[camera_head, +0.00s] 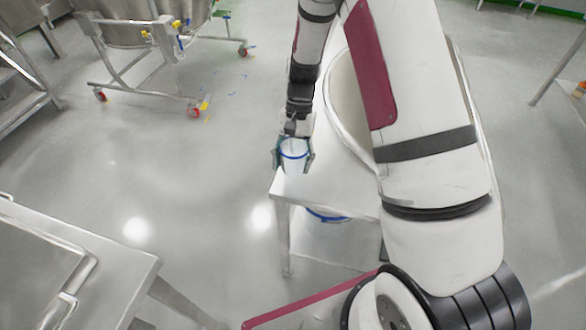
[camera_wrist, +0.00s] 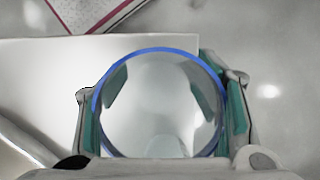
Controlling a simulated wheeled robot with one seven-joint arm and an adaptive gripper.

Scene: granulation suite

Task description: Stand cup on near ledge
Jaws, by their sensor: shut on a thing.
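The cup (camera_head: 294,157) is clear-whitish with a blue rim band. In the head view it is at my gripper (camera_head: 293,160), over the left edge area of a white table (camera_head: 330,190). In the wrist view the cup (camera_wrist: 160,65) shows its round blue rim, seen from above, between the two teal-padded fingers of my gripper (camera_wrist: 165,105). The gripper is shut on the cup. The white ledge surface (camera_wrist: 50,70) lies below and to the left. I cannot tell whether the cup's base touches it.
A large round vessel (camera_head: 347,100) stands on the table behind my arm. A blue-rimmed bucket (camera_head: 326,228) is under the tabletop. A steel table (camera_head: 90,255) is at the lower left, and a wheeled steel frame (camera_head: 160,75) stands at the back left. Open floor (camera_head: 190,165) lies between.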

